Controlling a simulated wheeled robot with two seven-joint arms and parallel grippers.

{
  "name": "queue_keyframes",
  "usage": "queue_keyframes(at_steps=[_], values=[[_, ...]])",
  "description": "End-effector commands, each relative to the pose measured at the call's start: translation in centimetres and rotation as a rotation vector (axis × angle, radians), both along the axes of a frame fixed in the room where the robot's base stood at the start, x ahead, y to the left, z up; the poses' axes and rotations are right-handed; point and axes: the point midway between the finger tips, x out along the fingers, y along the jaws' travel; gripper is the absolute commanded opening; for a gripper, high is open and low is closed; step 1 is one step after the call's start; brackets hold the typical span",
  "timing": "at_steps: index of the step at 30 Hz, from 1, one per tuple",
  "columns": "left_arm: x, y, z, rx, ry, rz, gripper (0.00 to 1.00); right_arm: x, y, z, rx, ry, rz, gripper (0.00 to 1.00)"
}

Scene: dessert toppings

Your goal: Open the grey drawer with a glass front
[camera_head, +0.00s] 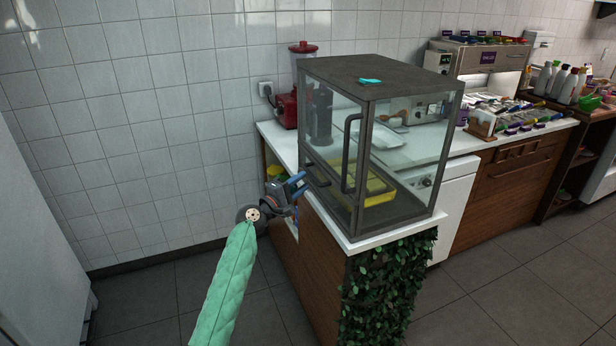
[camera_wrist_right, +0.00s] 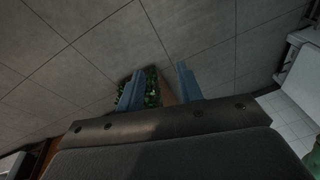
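A glass case with a grey frame (camera_head: 366,75) stands on the white counter end in the head view. Its front faces left and has a tall dark vertical handle (camera_head: 347,155). Low on that front is a glass-fronted section with a dark bar handle (camera_head: 317,176), which looks like the grey drawer; it appears shut. My left gripper (camera_head: 299,186) is just left of this low handle, its blue fingers a little apart and apparently empty. Whether it touches the handle is unclear. My right gripper (camera_wrist_right: 158,88) shows only in the right wrist view, open and empty, above the floor.
A yellow tray (camera_head: 380,190) lies inside the case and a turquoise item (camera_head: 370,81) on top. A red blender (camera_head: 288,108) stands behind. Leafy greenery (camera_head: 385,290) covers the counter end. The tiled floor (camera_head: 490,300) is clear.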

Motion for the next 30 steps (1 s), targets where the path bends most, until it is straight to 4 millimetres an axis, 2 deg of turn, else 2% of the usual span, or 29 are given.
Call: queue_keyframes(at_steps=[7,19,20,24,25,30], values=[[2.1,-2.0,0.7,0.000,-0.002,-0.001,0.34,-0.8,-1.2,0.8,-0.023,0.036,-0.013,0.36],[2.6,-2.5,0.6,0.002,-0.002,-0.001,0.34,-0.6,-1.2,0.9,-0.026,0.040,-0.014,0.36],[2.6,-2.5,0.6,0.002,-0.002,-0.001,0.30,-0.6,-1.2,0.9,-0.027,0.039,-0.015,0.36],[2.6,-2.5,0.6,0.002,-0.002,-0.001,0.03,-0.4,-1.2,0.9,-0.027,0.036,-0.015,0.36],[2.6,-2.5,0.6,0.002,-0.002,-0.001,0.00,-0.4,-1.2,0.9,-0.026,0.035,-0.015,0.36],[2.6,-2.5,0.6,0.002,-0.001,-0.001,0.00,-0.4,-1.2,0.9,-0.026,0.035,-0.015,0.36]])
